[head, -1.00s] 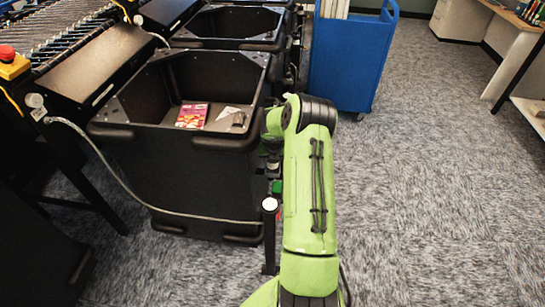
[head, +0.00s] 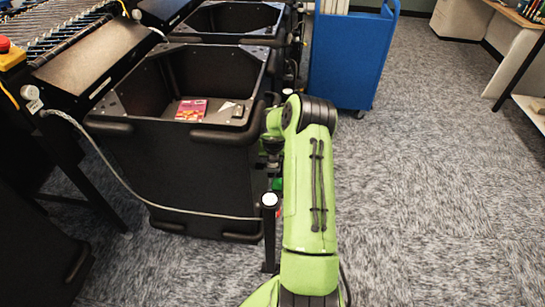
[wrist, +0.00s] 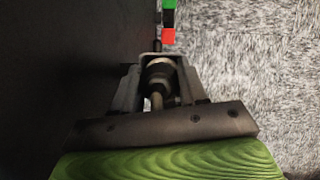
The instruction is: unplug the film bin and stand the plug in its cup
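The film bin is taken to be the black open-topped bin (head: 190,165) at left centre in the head view. A grey cable (head: 105,170) runs from a round white fitting on the sorter, down across the bin's front, to its lower right. A dark round plug (wrist: 158,75) with a pale stem sits between the fingers of my gripper (wrist: 158,68) in the wrist view. The fingers lie close on both sides; whether they press on it is unclear.
A red booklet (head: 191,110) and small items lie in the bin. More black bins stand behind. A blue cart (head: 350,60) is at the back. A green and red strip (wrist: 168,27) shows beyond my fingers. Carpet at the right (head: 440,190) is clear.

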